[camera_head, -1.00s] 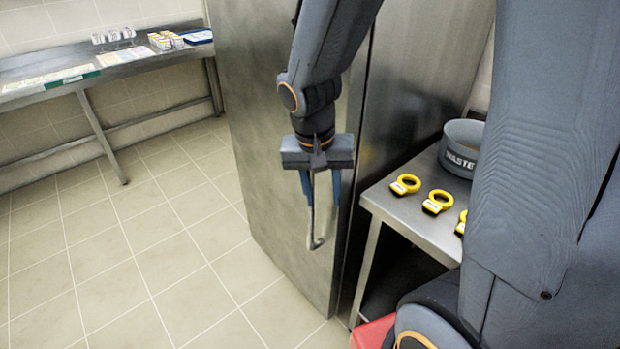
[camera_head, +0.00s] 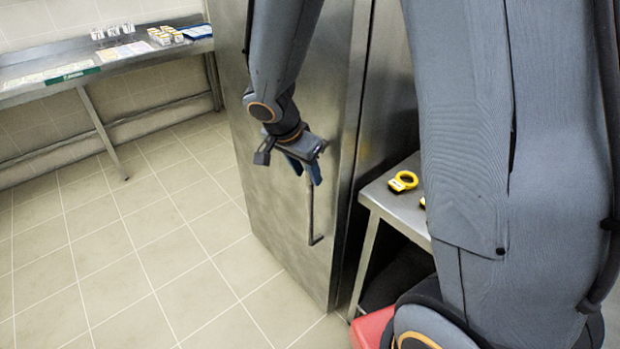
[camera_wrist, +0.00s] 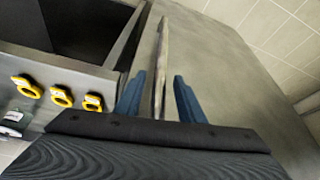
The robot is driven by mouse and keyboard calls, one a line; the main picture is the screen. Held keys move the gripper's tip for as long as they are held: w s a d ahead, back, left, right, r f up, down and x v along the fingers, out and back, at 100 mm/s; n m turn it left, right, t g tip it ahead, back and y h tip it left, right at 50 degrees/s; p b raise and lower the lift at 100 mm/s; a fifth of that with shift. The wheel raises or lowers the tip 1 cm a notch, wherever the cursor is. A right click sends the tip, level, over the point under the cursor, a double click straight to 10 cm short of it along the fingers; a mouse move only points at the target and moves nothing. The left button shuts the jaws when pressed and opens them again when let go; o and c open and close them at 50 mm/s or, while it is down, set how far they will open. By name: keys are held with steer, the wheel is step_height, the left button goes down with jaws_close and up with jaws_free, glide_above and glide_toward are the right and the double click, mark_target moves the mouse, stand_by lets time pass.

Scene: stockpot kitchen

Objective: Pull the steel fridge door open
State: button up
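The steel fridge door (camera_head: 265,215) faces the floor area at the middle of the head view and appears closed. Its thin vertical bar handle (camera_head: 311,215) is near the door's right edge; the upper part is hidden by my gripper (camera_head: 305,172). In the wrist view, the handle (camera_wrist: 160,65) stands between the two blue fingers of my gripper (camera_wrist: 158,97). The fingers are apart, with a visible gap on each side of the bar. The door surface (camera_wrist: 215,75) shows behind them.
A red object (camera_head: 371,328) is at the bottom. A steel bench (camera_head: 90,75) with papers and small jars is at the back left. The tiled floor (camera_head: 150,250) before the door is clear.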

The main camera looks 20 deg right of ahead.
steer(key=shift+x, duration=2)
jaws_close()
